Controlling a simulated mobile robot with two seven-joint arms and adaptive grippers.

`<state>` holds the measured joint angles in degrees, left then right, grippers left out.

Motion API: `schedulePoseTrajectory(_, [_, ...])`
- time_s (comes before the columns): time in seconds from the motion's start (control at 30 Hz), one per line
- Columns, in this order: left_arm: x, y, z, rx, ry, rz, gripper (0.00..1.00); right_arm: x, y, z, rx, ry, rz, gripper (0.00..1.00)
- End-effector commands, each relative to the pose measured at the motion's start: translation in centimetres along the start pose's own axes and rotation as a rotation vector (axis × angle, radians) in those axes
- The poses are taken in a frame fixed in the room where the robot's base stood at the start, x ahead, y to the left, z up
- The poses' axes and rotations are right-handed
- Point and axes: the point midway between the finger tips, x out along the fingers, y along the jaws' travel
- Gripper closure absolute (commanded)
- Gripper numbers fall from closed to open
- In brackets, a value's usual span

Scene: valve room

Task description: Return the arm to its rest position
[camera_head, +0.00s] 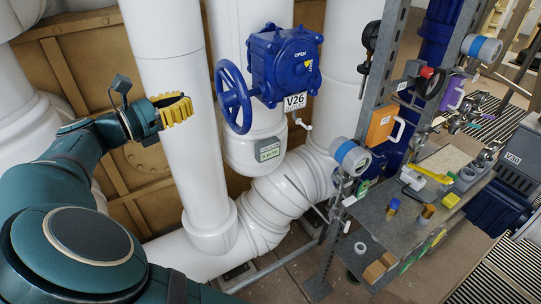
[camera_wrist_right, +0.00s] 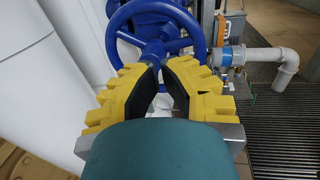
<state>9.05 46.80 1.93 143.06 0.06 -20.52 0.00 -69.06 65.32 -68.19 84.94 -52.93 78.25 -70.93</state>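My right gripper (camera_head: 172,108) has yellow toothed fingers and hangs in the air at the left of the head view, in front of a white pipe. It also shows in the right wrist view (camera_wrist_right: 160,80), where a gap lies between its dark pads; it is open and holds nothing. The teal right arm (camera_head: 95,155) is bent and stretches up from the lower left. A blue handwheel (camera_head: 233,97) stands to the right of the gripper, apart from it in the head view. In the wrist view the wheel (camera_wrist_right: 196,35) shows beyond the fingertips. My left gripper is not in view.
The wheel belongs to a blue valve box (camera_head: 287,62) labelled V26. Thick white pipes (camera_head: 165,60) stand close to the arm. A metal workbench (camera_head: 410,230) with tools and small blocks is at the right, beside a grey post (camera_head: 382,70). Brown panels (camera_head: 75,65) line the back.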

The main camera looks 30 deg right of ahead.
Motion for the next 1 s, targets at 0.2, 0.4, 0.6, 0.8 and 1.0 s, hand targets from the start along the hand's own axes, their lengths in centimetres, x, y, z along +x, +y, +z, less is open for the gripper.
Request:
schedulePoseTrajectory(0.2, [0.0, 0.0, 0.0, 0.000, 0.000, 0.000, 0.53, 0.0, 0.0, 0.0, 0.000, 0.000, 0.000, 1.00])
schedulePoseTrajectory(0.4, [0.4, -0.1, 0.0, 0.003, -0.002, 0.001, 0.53, 1.5, 0.3, -3.0, -0.011, 0.052, 0.000, 1.00])
schedulePoseTrajectory(0.6, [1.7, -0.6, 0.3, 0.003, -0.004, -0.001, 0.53, 6.0, 0.1, -14.4, -0.014, 0.281, -0.014, 1.00])
schedulePoseTrajectory(0.8, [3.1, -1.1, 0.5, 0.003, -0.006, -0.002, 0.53, 8.8, -2.6, -27.9, 0.050, 0.581, -0.089, 1.00])
schedulePoseTrajectory(1.0, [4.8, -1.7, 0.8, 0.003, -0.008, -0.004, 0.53, 8.5, -7.8, -40.8, 0.199, 0.906, -0.265, 1.00])
